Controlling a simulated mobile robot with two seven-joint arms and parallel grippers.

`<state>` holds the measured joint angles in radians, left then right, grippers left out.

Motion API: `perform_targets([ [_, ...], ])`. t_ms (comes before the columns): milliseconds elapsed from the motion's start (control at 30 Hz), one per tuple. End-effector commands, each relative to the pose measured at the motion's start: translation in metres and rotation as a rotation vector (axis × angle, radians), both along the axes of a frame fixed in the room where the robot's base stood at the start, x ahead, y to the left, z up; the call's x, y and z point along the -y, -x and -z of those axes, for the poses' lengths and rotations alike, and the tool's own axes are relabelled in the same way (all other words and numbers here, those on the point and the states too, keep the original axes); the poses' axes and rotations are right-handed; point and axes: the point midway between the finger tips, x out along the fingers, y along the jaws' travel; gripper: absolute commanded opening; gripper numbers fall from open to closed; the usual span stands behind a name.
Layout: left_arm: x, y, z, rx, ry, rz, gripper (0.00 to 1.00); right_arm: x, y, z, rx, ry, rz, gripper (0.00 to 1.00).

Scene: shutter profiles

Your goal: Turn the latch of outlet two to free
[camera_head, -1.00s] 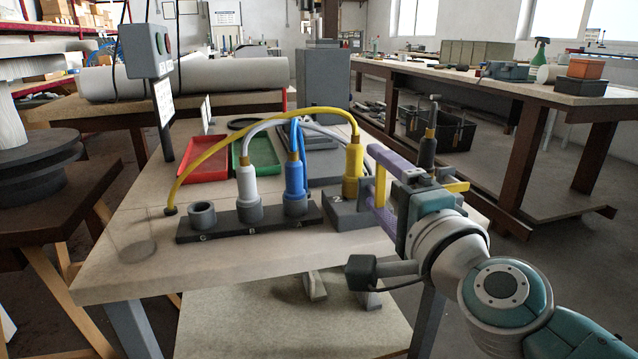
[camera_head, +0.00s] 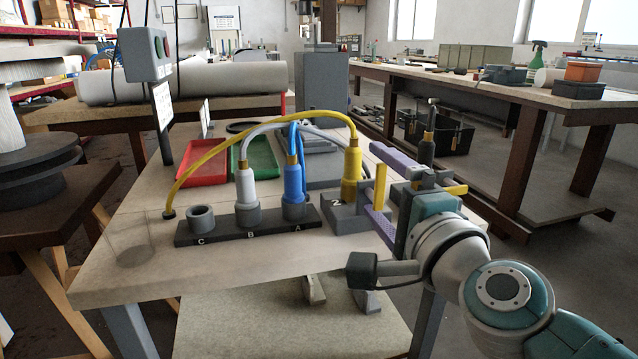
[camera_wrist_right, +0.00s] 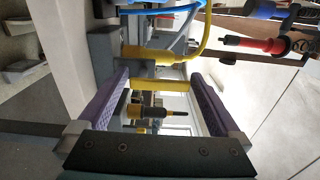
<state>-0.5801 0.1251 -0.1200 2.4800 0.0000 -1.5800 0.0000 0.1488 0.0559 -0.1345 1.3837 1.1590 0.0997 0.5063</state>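A yellow plug (camera_head: 351,165) stands upright in a grey block (camera_head: 345,217) marked with a sign like an N or a sideways 2. The yellow plug also shows in the right wrist view (camera_wrist_right: 145,55). A yellow latch bar (camera_head: 380,187) stands upright beside this block. My right gripper (camera_head: 376,182) has its two purple fingers apart, one above and one below the bar's middle. In the right wrist view the bar (camera_wrist_right: 160,84) spans the gap between the fingers. I cannot tell whether they touch it. My left gripper is not in view.
A dark strip (camera_head: 248,226) marked A, B and C holds a white plug (camera_head: 244,184) and a blue plug (camera_head: 294,178); socket C is empty.

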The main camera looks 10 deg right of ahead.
Motion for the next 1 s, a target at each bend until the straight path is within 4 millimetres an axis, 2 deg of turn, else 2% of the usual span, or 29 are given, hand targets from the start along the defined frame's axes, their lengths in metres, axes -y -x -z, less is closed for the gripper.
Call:
perform_targets([
  [167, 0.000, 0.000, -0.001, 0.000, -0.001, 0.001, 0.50, 0.000, 0.004, 0.000, -0.001, 0.002, 0.000, 1.00],
  [267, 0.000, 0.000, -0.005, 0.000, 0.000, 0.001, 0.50, 0.001, 0.015, -0.001, -0.002, 0.002, 0.000, 1.00],
  [500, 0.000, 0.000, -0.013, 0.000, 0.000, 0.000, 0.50, 0.002, 0.061, 0.000, -0.004, 0.002, -0.001, 1.00],
  [700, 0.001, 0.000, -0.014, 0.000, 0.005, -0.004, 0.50, 0.003, 0.090, 0.001, -0.002, 0.001, -0.001, 1.00],
  [1000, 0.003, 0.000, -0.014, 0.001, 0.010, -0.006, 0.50, 0.003, 0.100, 0.000, 0.001, 0.001, 0.000, 1.00],
])
